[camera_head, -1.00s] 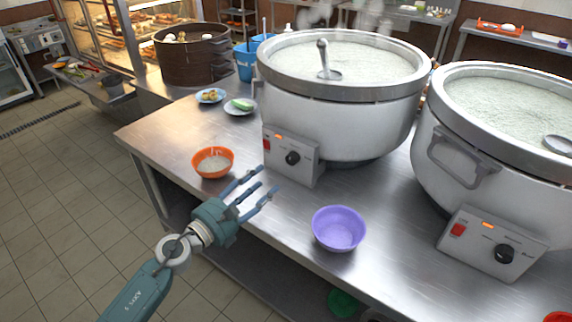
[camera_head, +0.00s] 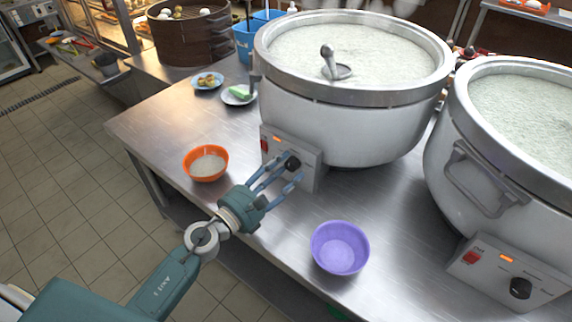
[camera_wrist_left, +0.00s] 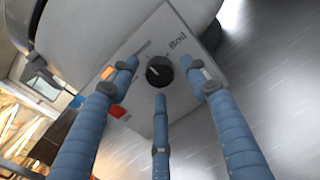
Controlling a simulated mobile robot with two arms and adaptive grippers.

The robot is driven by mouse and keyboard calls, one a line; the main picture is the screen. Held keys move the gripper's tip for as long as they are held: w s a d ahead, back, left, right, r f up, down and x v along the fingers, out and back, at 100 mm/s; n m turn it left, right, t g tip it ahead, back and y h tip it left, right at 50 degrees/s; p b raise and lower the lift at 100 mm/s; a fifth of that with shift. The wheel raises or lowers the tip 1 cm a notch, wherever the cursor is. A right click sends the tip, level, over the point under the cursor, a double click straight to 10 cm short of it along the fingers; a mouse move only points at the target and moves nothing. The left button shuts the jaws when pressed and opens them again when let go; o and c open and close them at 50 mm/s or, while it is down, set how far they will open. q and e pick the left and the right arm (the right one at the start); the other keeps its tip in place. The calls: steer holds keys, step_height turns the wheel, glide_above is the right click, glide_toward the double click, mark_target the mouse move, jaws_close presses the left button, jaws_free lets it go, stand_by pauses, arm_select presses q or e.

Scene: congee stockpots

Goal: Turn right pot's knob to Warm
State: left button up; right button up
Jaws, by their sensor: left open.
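The right pot (camera_head: 445,150) is a large steel stockpot of congee. Its control box (camera_head: 490,277) has a red switch, a lit orange lamp and a black knob (camera_head: 521,288). The left pot (camera_head: 340,130) has a like box (camera_head: 310,172) with its own black knob (camera_head: 292,163). My left gripper (camera_head: 287,176) is open, its three fingers reaching to the left pot's box. In the left wrist view the fingers (camera_wrist_left: 165,85) spread around a black knob (camera_wrist_left: 159,71), with "Boil" printed beside it. Contact cannot be told. My right gripper is not in view.
An orange bowl (camera_head: 206,176) stands left of my gripper and a purple bowl (camera_head: 340,262) right of it, near the front edge. Two small plates and a steamer (camera_head: 185,38) are behind. Bare steel counter (camera_head: 400,225) lies between the pots' boxes.

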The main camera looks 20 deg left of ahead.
arm_select(q)
steer(key=shift+s, duration=0.15)
steer(key=shift+c, duration=0.2)
steer(key=shift+r, duration=0.1)
steer(key=c, duration=1.1)
steer(key=n, duration=1.4)
steer(key=shift+t+p, duration=0.4)
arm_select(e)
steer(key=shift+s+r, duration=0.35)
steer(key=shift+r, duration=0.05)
arm_select(q)
steer(key=shift+n, duration=0.3)
